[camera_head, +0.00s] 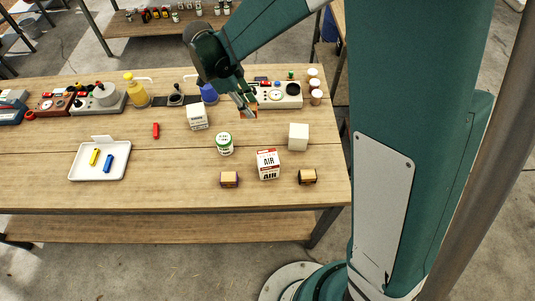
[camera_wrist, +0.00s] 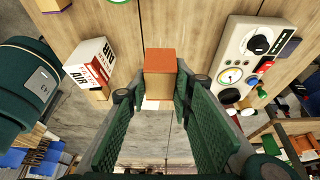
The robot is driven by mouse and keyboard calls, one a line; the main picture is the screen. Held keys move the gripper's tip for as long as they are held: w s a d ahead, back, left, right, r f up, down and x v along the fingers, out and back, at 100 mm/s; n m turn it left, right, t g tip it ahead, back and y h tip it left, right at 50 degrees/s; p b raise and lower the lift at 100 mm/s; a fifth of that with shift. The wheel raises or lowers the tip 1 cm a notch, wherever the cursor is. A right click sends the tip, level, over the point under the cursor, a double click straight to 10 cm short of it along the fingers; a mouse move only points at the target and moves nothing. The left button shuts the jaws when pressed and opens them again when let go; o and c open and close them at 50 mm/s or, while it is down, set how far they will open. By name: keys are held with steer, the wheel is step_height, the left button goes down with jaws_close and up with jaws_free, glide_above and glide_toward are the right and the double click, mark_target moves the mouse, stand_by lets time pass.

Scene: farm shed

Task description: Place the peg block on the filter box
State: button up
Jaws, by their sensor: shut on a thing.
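My gripper (camera_head: 247,110) is above the back half of the table, in front of the grey control panel. It is shut on a small block with an orange-red face and tan sides, which I take to be the peg block (camera_wrist: 160,63). The block is between the fingertips in the wrist view; in the head view only a bit of orange shows. The filter box, a white carton with red bands marked AIR (camera_head: 268,164), stands upright at the front right of the table, apart from my gripper. A carton marked AIR also shows at left in the wrist view (camera_wrist: 92,63).
Two small dark-sided tan blocks (camera_head: 229,179) (camera_head: 307,176) flank the carton. A green-and-white can (camera_head: 225,144), a white cube (camera_head: 298,136) and another printed carton (camera_head: 197,117) stand nearby. The control panel (camera_head: 278,95) and white-lidded jars (camera_head: 316,97) are at the back right. A white tray (camera_head: 82,172) is left.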

steer(key=s+d+r+p, duration=0.1)
steer(key=s+d+r, duration=0.2)
steer(key=s, duration=0.5)
steer(key=s+d+r+p, duration=0.2)
steer(key=s+d+r, duration=0.1)
steer(key=s, duration=0.4)
steer(key=shift+s+d+r, duration=0.15)
steer(key=shift+s+r, duration=0.15)
steer(key=shift+s, duration=0.05)
glide_above(273, 157)
steer(key=a, duration=0.2)
steer(key=shift+w+d+f, duration=0.1)
steer(key=shift+f, duration=1.35)
steer(key=shift+w+d+f, duration=0.1)
steer(key=shift+f, duration=1.35)
steer(key=shift+f, duration=0.15)
steer(key=shift+s+f, duration=0.1)
steer(key=shift+f, duration=1.85)
steer(key=shift+f+b, duration=0.15)
steer(key=shift+b, duration=0.15)
steer(key=o, duration=0.9)
